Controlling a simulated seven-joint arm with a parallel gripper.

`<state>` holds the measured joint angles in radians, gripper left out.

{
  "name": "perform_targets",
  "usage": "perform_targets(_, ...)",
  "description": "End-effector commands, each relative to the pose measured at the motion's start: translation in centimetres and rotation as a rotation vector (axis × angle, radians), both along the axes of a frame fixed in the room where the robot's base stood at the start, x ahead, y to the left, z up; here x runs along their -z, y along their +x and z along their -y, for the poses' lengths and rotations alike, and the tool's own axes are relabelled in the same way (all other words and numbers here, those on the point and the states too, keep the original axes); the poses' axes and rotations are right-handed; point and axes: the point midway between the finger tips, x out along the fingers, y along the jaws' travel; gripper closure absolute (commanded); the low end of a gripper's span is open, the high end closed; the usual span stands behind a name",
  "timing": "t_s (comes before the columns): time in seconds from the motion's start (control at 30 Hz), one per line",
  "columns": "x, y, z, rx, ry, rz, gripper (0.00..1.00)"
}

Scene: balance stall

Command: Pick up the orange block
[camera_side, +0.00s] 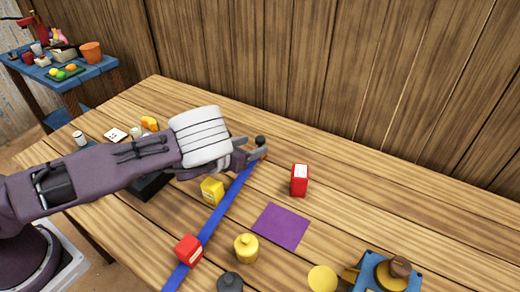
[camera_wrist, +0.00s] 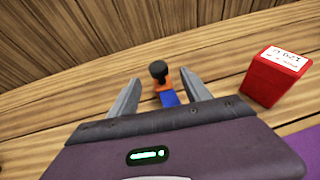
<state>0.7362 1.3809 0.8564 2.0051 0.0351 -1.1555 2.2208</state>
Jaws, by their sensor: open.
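The orange block (camera_wrist: 163,87) shows in the wrist view as a small orange piece with a black knob on top, at the far end of the blue strip (camera_wrist: 171,99). My gripper (camera_wrist: 160,77) is open, with one finger on each side of the block. I cannot tell whether either finger touches it. In the side view, my gripper (camera_side: 253,147) is low over the table at the strip's far end. The black knob shows beside the fingertips, and only a sliver of orange block (camera_side: 263,156) is visible below them.
A red box (camera_side: 300,180) stands right of my gripper, also in the wrist view (camera_wrist: 275,77). A purple mat (camera_side: 281,226), yellow box (camera_side: 212,191), second red box (camera_side: 189,251) and yellow weight (camera_side: 246,248) are nearer. A wooden wall (camera_side: 350,80) rises behind.

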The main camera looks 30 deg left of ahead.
Motion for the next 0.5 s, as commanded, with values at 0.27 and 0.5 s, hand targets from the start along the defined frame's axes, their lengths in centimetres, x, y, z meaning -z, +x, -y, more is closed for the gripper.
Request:
perform_targets(0.27, 3.3, 2.2, 0.2, -0.002, -0.005, 0.003, 0.44)
perform_targets(0.5, 4.3, 4.6, 0.4, -0.004, -0.004, 0.0, 0.44)
